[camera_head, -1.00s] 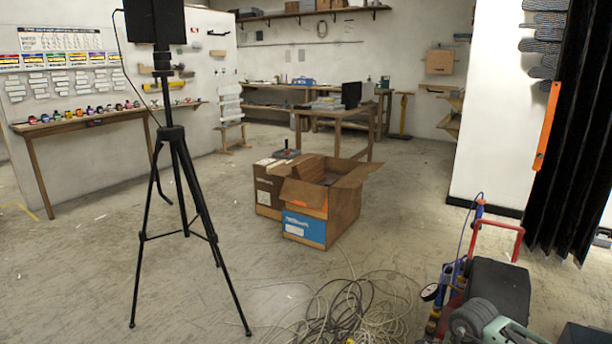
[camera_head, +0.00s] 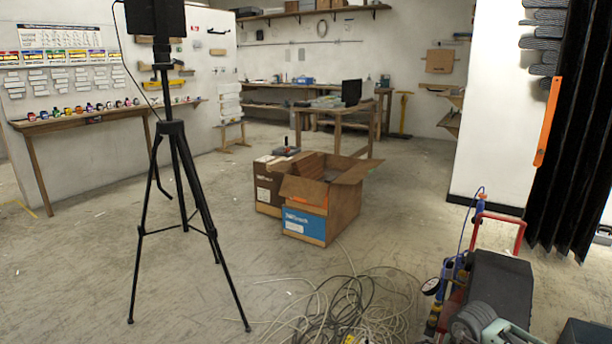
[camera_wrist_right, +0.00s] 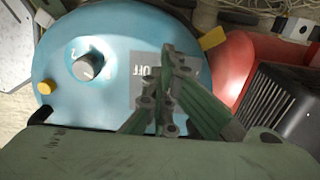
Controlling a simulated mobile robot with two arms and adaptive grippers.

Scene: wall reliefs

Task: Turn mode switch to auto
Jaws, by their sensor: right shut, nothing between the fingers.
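In the right wrist view a round light-blue face (camera_wrist_right: 110,50) fills the upper left. It bears a grey knob with a pale pointer (camera_wrist_right: 88,66), a "2" mark beside it. No "auto" mark is readable, and any switch on the plate is hidden. My right gripper (camera_wrist_right: 170,68) is shut and empty, its fingertips over the plate and to the right of the knob. I cannot tell whether they touch it. My left gripper is not in view.
A yellow knob (camera_wrist_right: 44,87) and a yellow tab (camera_wrist_right: 212,39) flank the blue face. A red part and a black slotted box (camera_wrist_right: 282,100) lie right. In the head view, a black tripod (camera_head: 172,130), open cartons (camera_head: 305,227) and tangled cables (camera_head: 350,310) occupy the floor.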

